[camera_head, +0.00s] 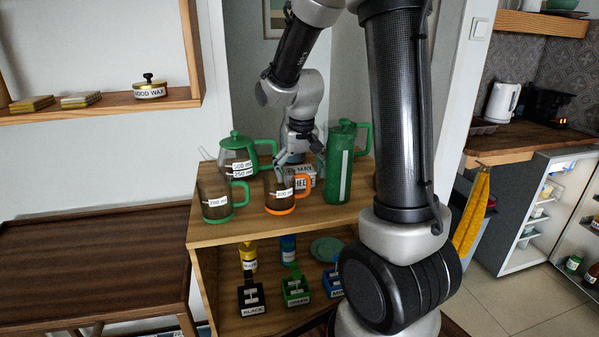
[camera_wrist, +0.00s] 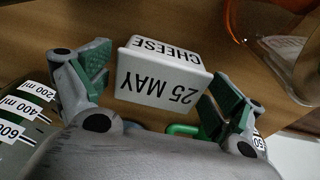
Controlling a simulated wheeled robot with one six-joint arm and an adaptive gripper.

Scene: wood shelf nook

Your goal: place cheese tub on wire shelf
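The white cheese tub (camera_wrist: 165,75) stands on the wooden cabinet top, labelled CHEESE and 25 MAY in the wrist view. In the head view the tub (camera_head: 306,183) is partly hidden behind the orange-rimmed jug and my gripper. My gripper (camera_wrist: 160,92) has its green-padded fingers on either side of the tub, with a small gap visible at the left finger. It looks open around the tub. In the head view my gripper (camera_head: 290,160) is low over the cabinet top. I cannot make out a wire shelf clearly; an open fridge (camera_head: 545,215) stands at the right.
A green-lidded teapot (camera_head: 237,150), a green-handled jug (camera_head: 215,200), an orange-rimmed jug (camera_head: 280,195) and a tall green press (camera_head: 339,165) crowd the cabinet top (camera_head: 235,232). Coloured holders stand on the shelf below. A wooden table (camera_head: 90,260) is at the left.

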